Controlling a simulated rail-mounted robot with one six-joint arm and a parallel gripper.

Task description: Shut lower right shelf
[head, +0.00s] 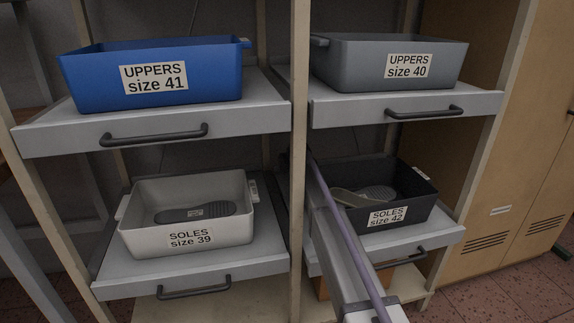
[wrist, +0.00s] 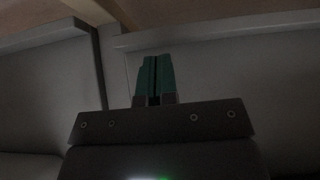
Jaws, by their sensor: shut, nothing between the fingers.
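The lower right shelf (head: 448,240) is a grey pull-out board with a dark bar handle (head: 400,259). Its front edge stands out past the right-hand post. It carries a black bin (head: 345,213) labelled "SOLES size 42" with soles inside. My arm crosses in front of the shelf's left part and hides it. My gripper shows in the wrist view (wrist: 155,80), its green fingers together and empty, in front of a plain grey surface. In the head view I cannot make out the gripper's fingers; the arm's far end is by the middle post.
Above is the upper right shelf (head: 335,112) with a grey bin (head: 350,70). At left are shelves with a blue bin (head: 85,85) and a light bin (head: 140,238). The middle post (head: 299,60) is close to my arm.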

